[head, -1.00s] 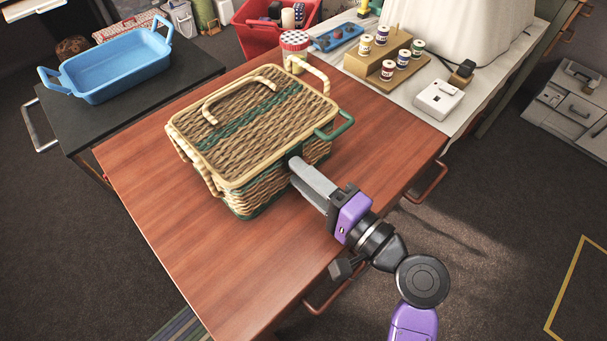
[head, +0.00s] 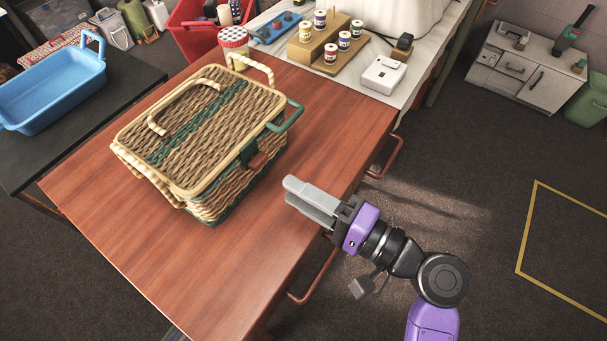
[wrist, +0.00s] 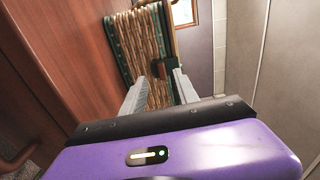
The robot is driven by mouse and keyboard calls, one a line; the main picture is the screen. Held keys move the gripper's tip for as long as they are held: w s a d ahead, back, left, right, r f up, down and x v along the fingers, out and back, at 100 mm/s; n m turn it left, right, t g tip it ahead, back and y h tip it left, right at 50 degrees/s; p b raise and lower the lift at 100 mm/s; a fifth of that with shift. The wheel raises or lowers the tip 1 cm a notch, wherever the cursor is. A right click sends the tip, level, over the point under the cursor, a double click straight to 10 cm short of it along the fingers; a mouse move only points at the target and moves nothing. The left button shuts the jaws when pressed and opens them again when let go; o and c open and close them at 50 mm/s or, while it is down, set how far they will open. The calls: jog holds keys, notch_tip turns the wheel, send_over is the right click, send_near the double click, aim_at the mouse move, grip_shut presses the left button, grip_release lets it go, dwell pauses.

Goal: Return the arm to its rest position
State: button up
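The wicker sewing basket (head: 205,125) stands on the red-brown wooden table (head: 230,265), with its lid down. A dark green and brown clasp (head: 257,158) shows on its front side. My gripper (head: 292,195) is over the table's front edge, to the lower right of the basket and apart from it. In the wrist view my gripper (wrist: 158,88) has its two grey fingers spread with nothing between them. The basket's woven side (wrist: 146,45) and clasp (wrist: 168,68) show beyond the fingertips.
A blue tray (head: 50,95) sits on a black side table at left. The white-covered surface (head: 400,50) at the back holds thread spools on a wooden stand (head: 315,48) and a white box (head: 384,75). A table handle (head: 388,158) sticks out at the edge.

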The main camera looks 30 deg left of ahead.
jog(key=shift+w+r+t, duration=0.1)
jog(key=shift+w+t, duration=0.2)
jog(key=shift+w, duration=0.1)
jog(key=w+d+f+m+t+h, duration=0.1)
jog(key=w+d+m+t+h, duration=0.15)
jog(key=w+d+t, duration=0.35)
jog(key=s+d+f+t+h+p, duration=0.1)
jog(key=d+t+h, duration=0.25)
jog(key=d, duration=0.25)
jog(key=s+d+f+t+h+p, duration=0.1)
jog(key=d+t+h+p, duration=0.15)
jog(key=d+h, duration=0.35)
jog(key=s+d+r+n+h+p, duration=0.1)
jog(key=s+d+r+h+p, duration=0.1)
jog(key=s+d, duration=0.3)
jog(key=s+d+r+n+h+p, duration=0.1)
jog(key=s+d+r, duration=0.3)
jog(key=s, duration=0.8)
jog(key=s+d+r+n+h+p, duration=0.1)
jog(key=s+d+r+h+p, duration=0.2)
jog(key=s+d, duration=0.4)
jog(key=shift+s+d+t, duration=0.2)
jog(key=shift+s+t, duration=0.1)
jog(key=shift+s, duration=0.4)
